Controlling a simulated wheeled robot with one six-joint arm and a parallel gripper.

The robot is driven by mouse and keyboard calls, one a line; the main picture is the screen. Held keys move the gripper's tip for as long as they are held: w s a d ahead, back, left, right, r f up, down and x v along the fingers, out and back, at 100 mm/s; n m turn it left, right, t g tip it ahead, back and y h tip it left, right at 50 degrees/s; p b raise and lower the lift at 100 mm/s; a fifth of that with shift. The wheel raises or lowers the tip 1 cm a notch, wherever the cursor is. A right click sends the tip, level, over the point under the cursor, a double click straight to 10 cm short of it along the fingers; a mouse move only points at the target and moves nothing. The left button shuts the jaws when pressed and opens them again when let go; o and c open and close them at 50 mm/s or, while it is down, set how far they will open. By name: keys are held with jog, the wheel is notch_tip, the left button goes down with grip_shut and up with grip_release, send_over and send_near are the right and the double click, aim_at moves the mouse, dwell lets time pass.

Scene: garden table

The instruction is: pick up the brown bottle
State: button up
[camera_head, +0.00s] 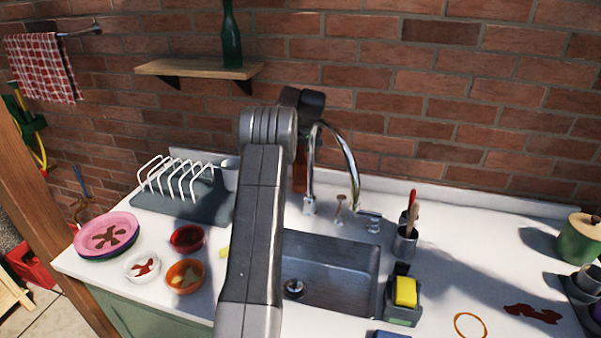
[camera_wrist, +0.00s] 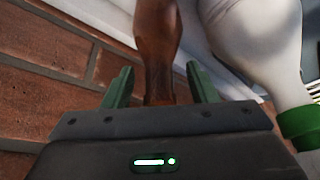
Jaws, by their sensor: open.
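The brown bottle (camera_wrist: 158,32) shows in the wrist view as a glossy brown shape, with its narrower part between the two green fingers of my gripper (camera_wrist: 157,82). The fingers are open, one on each side of it, with a gap visible on both sides. In the head view a narrow brown strip of the bottle (camera_head: 300,178) shows behind my arm, left of the tap. The rest of it and my fingertips are hidden there by my arm.
A white rounded object (camera_wrist: 255,45) with a green band stands close beside the bottle. The tap (camera_head: 345,155) and sink (camera_head: 335,270) are to the right. The dish rack (camera_head: 190,205) is left. The brick wall (camera_head: 400,80) is close behind.

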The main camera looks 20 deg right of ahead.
jog(key=shift+c, duration=0.4)
grip_shut()
